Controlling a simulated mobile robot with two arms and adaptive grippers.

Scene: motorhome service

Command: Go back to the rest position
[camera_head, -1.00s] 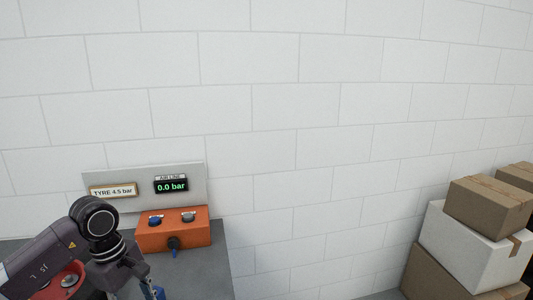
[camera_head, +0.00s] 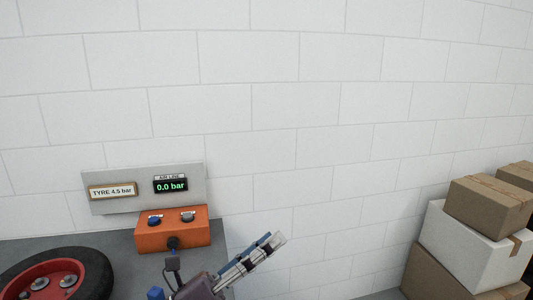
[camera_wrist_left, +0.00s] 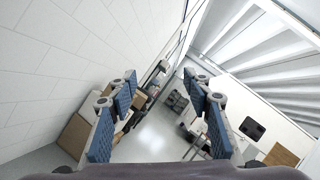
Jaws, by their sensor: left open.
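My left gripper (camera_head: 264,250) shows at the bottom middle of the head view, pointing up and to the right, in front of the white wall. In the left wrist view its two blue-padded fingers (camera_wrist_left: 166,100) stand apart with nothing between them. My right gripper is in neither view.
An orange box (camera_head: 172,235) with knobs stands on the grey bench (camera_head: 112,243), below a panel reading 0.0 bar (camera_head: 170,185) and TYRE 4.5 bar. A tyre with a red rim (camera_head: 65,268) lies at lower left. Stacked boxes (camera_head: 470,250) stand at right.

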